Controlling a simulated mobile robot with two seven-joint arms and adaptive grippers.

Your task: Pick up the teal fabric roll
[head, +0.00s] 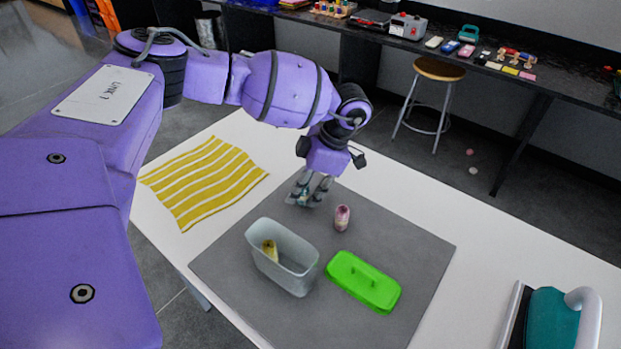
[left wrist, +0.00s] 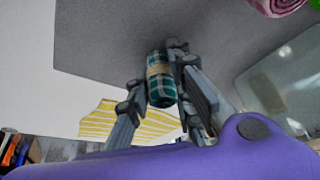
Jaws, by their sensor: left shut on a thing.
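The teal fabric roll (left wrist: 161,92) is a small teal plaid cylinder with a tan band, held between the fingers of my left gripper in the left wrist view. In the head view my left gripper (head: 309,188) is over the far corner of the grey mat (head: 225,262), and its fingers mostly hide the roll. My left gripper is shut on the roll. I cannot tell whether the roll touches the mat. My right gripper is not in view.
A pink roll (head: 342,217) stands close to the gripper. A clear bin (head: 297,280) holds a yellow roll (head: 270,249); a green lid (head: 350,278) lies beside it. A yellow-striped cloth (head: 205,180) lies left. An iron (head: 550,318) stands at the right.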

